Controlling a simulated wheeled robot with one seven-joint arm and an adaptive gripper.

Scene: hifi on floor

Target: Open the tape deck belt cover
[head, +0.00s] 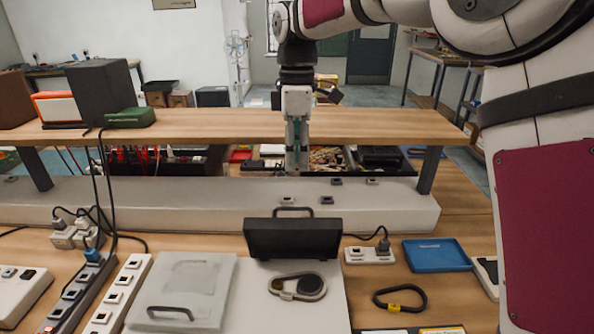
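A light grey deck unit (320,312) lies on the bench at front centre. At its back edge a dark cover panel (292,238) stands upright with a handle (293,210) along its top. In front of it, an oval belt and pulley part (298,287) shows on the deck. To its left is a flat grey lid (188,282) lying down, with a dark handle near its front edge. I cannot tell for sure which one the task names. My gripper (297,168) points down behind the upright panel, apart from it. Its finger gap is too small to read.
A wooden shelf (230,124) crosses the bench behind. Power strips (120,292) and cables crowd the left. A black loop with a yellow tag (400,298), a blue tray (437,255) and a small socket block (369,254) lie at right.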

